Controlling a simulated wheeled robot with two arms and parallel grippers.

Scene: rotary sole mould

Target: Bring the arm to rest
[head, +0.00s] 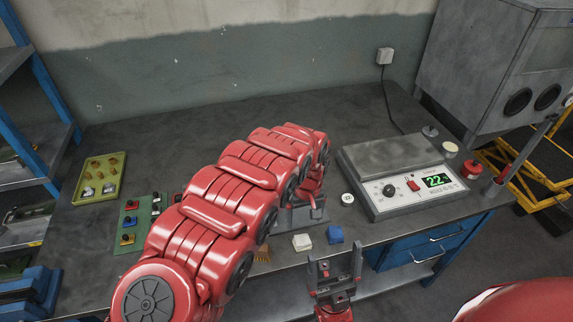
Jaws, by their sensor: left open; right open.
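My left arm (215,210) comes in from the lower left and arches over the bench. My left gripper (317,212) points down beyond its far end, close to a grey metal fixture (290,218); it is small and partly hidden by the arm, and I see nothing held in it. My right gripper (335,262) is at the bottom centre, in front of the bench edge. Its two dark fingers point up and are apart, with nothing between them.
The bench (240,118) carries a heating unit (405,180) with a green display, a white block (302,242), a blue block (335,234), a white disc (347,199) and a yellow-green tray (82,163). Blue shelving (45,90) stands left. The bench's back middle is clear.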

